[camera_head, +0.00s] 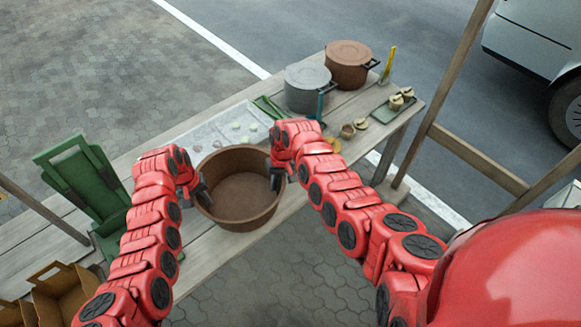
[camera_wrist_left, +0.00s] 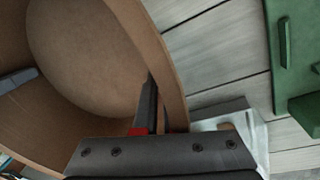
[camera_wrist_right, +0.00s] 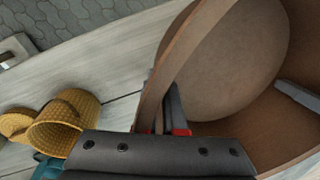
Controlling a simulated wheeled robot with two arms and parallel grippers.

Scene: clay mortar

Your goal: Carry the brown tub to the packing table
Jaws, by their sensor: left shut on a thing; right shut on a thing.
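The brown tub (camera_head: 240,187) is round, wide and empty, and sits upright at the front edge of a long wooden table (camera_head: 205,262). I cannot tell whether it rests on the boards or hangs just above them. My left gripper (camera_head: 200,190) is shut on the tub's left rim. In the left wrist view one finger is inside the tub (camera_wrist_left: 85,55) and the wall lies between the fingers. My right gripper (camera_head: 277,176) is shut on the right rim in the same way, as the right wrist view of the tub (camera_wrist_right: 225,60) shows. No separate packing table can be made out.
A green stand (camera_head: 85,180) is left of the tub, with cardboard boxes (camera_head: 65,295) at lower left. A grey pot (camera_head: 307,88), a brown pot (camera_head: 348,65) and a green tray (camera_head: 393,109) stand at the far right end. Wooden posts (camera_head: 445,90) rise at the right.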

